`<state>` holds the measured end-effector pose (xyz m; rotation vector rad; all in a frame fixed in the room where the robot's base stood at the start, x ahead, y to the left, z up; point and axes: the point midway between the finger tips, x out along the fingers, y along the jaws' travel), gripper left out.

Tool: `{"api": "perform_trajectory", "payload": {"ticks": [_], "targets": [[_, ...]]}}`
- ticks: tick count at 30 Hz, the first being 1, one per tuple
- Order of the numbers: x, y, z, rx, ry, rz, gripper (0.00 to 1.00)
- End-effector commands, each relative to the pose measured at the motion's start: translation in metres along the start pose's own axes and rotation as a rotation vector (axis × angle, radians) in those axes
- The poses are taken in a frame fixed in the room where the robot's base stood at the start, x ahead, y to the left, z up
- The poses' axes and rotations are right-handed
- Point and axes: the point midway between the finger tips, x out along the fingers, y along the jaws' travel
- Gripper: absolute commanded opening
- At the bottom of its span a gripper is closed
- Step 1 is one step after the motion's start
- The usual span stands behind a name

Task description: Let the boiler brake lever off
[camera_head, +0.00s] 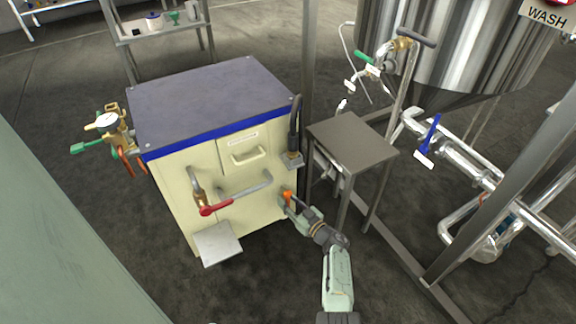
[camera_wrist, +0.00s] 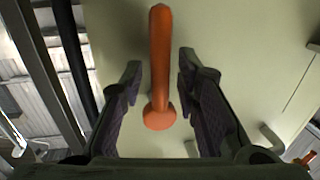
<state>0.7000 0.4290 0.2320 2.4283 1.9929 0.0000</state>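The boiler (camera_head: 225,175) is a cream cabinet with a dark blue-grey top. A small orange lever (camera_head: 287,196) is on its front, low near the right edge. In the wrist view the orange lever (camera_wrist: 161,60) has a long rod and a round knob at its lower end. My gripper (camera_head: 291,205) is at this lever. In the wrist view my gripper (camera_wrist: 160,85) is open, one finger on each side of the lever, with a visible gap on both sides. No label shows which lever is the brake.
A red-handled lever (camera_head: 216,210) and a grey bent bar (camera_head: 246,186) are left on the same front. A black upright lever (camera_head: 294,128) stands at the boiler's right corner. A metal stand (camera_head: 352,140) is close to the right. Dark floor in front is clear.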

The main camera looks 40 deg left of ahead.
Motion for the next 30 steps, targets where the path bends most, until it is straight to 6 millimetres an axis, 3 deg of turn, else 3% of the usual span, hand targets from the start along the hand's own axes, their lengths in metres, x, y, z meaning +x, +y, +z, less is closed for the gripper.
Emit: {"api": "perform_trajectory", "payload": {"ticks": [12,30], "targets": [[-0.0003,0.0000,0.0002,0.000,0.000,0.000,0.00],[-0.0004,0.0000,0.0004,0.000,0.000,0.000,0.00]]}}
